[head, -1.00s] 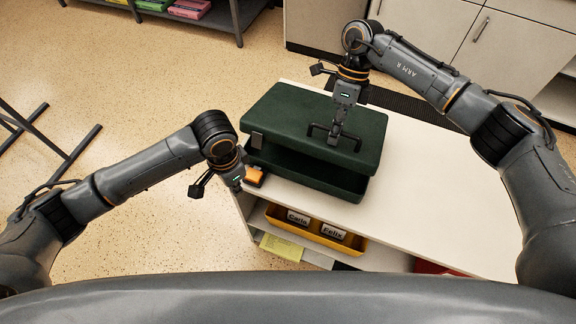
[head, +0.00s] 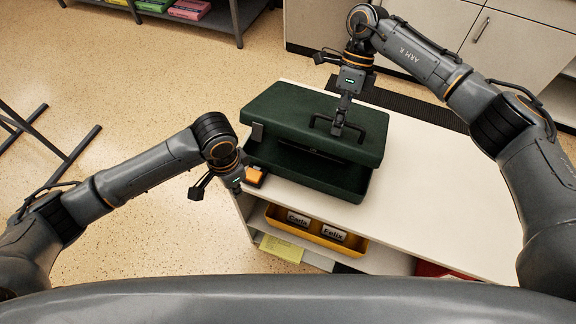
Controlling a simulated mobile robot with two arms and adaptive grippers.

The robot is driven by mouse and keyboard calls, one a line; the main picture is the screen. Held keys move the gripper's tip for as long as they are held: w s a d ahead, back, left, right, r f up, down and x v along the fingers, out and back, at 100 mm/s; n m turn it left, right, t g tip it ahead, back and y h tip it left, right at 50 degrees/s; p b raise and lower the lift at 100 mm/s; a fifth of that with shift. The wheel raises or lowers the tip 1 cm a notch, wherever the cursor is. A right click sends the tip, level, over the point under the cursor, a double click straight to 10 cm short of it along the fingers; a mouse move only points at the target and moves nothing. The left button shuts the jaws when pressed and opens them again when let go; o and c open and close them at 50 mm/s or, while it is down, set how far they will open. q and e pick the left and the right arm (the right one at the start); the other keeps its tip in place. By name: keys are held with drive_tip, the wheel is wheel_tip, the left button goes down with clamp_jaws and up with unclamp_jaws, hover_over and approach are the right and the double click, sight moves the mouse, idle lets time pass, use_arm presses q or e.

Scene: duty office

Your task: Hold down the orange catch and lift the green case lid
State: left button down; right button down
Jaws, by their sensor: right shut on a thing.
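The green case (head: 308,172) stands on the white cabinet top, its lid (head: 300,110) raised at the front so that a dark gap shows between lid and base. The lid's black handle (head: 362,133) is on top, and my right gripper (head: 338,128) is shut on it. The orange catch (head: 255,176) is at the left front corner of the cabinet top, beside the case. My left gripper (head: 238,186) is at the catch's left side, pointing down. Its fingers are small and partly hidden, so I cannot tell whether they are open or how they touch the catch.
The white cabinet top (head: 440,190) is clear to the right of the case. Below it, a shelf holds a yellow tray (head: 316,238) with name labels. A yellow paper (head: 281,248) hangs at the shelf edge. A dark mat (head: 405,105) lies behind the cabinet.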

drive_tip(key=shift+w, duration=0.1)
drive_tip(key=shift+w+d+r+g+b, duration=0.3)
drive_tip(key=shift+w+r+b, duration=0.3)
drive_tip(key=shift+r+b, duration=0.15)
drive_tip(key=shift+w+d+r+b, duration=0.1)
drive_tip(key=shift+w+r+b, duration=0.05)
drive_tip(key=shift+w+b, duration=0.15)
drive_tip(key=shift+w+d+r+g+b, duration=0.2)
drive_tip(key=shift+w+r+g+b, duration=0.1)
drive_tip(key=shift+w+r+b, duration=0.25)
drive_tip(key=shift+s, duration=0.1)
drive_tip(key=shift+c, duration=0.6)
unclamp_jaws()
